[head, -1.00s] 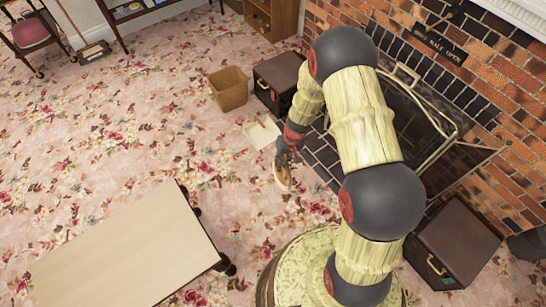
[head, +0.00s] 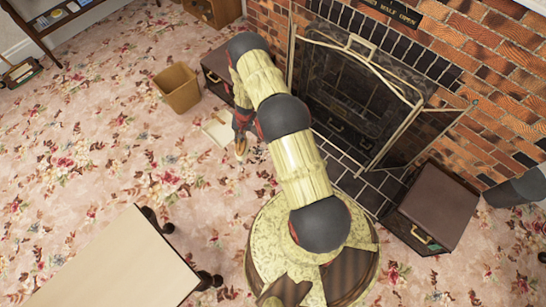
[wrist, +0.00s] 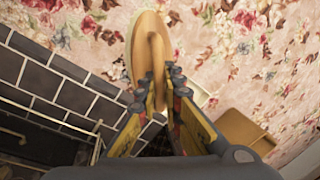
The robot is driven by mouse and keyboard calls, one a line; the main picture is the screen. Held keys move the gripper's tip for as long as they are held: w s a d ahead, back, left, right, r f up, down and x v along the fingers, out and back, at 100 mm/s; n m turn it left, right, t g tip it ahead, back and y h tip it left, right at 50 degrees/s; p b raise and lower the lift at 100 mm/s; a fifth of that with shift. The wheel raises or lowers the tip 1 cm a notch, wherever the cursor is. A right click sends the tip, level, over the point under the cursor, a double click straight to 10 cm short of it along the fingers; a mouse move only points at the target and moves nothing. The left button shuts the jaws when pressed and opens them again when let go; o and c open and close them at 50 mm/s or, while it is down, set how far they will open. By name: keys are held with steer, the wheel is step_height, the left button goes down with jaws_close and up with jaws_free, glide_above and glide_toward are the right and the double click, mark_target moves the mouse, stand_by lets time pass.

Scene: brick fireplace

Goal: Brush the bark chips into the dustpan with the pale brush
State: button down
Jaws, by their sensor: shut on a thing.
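The pale brush (head: 241,147) is held in my gripper (head: 242,119), which is shut on its tan handle. In the wrist view the brush (wrist: 152,45) reaches beyond the fingertips (wrist: 163,82), low over the carpet. The cream dustpan (head: 217,132) lies on the carpet just left of the brush, near the hearth. In the wrist view its pale edge (wrist: 201,96) shows partly behind the brush and fingers. Small dark brown bits that look like bark chips (wrist: 92,25) lie left of the brush in the wrist view. The floral carpet makes them hard to separate.
A tan bin (head: 178,90) stands behind the dustpan, beside a dark case (head: 216,70). The fireplace screen (head: 350,95) and tiled hearth (head: 345,163) are on the right. Another dark case (head: 432,205) stands there. A table (head: 120,265) is at lower left. Carpet is open between.

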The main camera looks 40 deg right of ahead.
steer(key=s+d+f+m+b, duration=0.2)
steer(key=s+d+f+b, duration=0.1)
steer(key=f, duration=0.7)
steer(key=s+d+f+m+h+b, duration=0.1)
steer(key=s+d+f+m+b, duration=0.2)
steer(key=d+f, duration=0.3)
steer(key=s+d+f+m+b, duration=0.2)
steer(key=d+f, duration=0.3)
steer(key=f, duration=1)
steer(key=shift+s+d+f+m+t+b, duration=0.2)
steer(key=shift+s+m+t+b, duration=0.2)
steer(key=shift+s+m, duration=0.15)
steer(key=shift+r, duration=0.1)
